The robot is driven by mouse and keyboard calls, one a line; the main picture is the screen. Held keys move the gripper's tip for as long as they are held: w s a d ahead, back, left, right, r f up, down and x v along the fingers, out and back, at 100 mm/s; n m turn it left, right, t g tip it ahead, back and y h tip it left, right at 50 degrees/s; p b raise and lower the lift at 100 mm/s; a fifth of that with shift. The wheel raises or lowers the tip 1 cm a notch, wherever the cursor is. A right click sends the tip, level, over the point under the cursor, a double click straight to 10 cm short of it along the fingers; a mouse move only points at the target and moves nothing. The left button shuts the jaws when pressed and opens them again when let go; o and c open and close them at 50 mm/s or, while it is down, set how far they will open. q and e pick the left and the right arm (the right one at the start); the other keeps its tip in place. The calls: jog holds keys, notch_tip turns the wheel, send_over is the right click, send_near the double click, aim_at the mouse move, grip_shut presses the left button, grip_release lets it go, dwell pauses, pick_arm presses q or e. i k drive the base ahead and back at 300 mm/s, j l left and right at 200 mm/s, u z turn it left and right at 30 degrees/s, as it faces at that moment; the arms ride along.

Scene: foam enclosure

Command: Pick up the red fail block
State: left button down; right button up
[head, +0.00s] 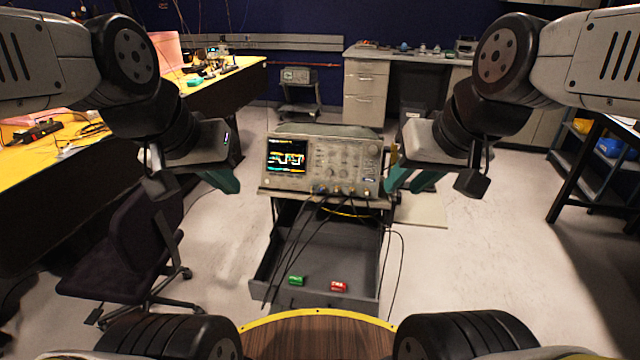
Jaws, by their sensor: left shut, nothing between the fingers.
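The red block (338,287) lies in the open dark drawer (345,245), near its front edge and right of centre. Small markings on it are too small to read. A green block (296,281) lies to its left in the same drawer. My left gripper (228,182), with teal fingers, is shut and empty, up and to the left of the drawer. My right gripper (408,184) hangs up and to the right of the drawer, its teal fingers apart and nothing seen between them. Neither gripper touches a block.
An oscilloscope (325,163) stands on the cart above the drawer. Black cables (390,262) hang from it over the drawer and its right side. A dark chair (125,250) stands at the left, beside a yellow-topped bench (225,75). A dark-framed table (575,165) is at the right.

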aim_at(335, 286)
jog(key=k+u, duration=0.3)
jog(key=k+j+u, duration=0.25)
jog(key=i+l+u, duration=0.15)
jog(key=l+u, duration=0.25)
jog(key=l, duration=0.25)
jog(key=l+u, duration=0.4)
jog(key=l, duration=0.3)
jog(key=i+l, duration=0.1)
jog(key=l, duration=1.7)
jog(key=i, duration=0.05)
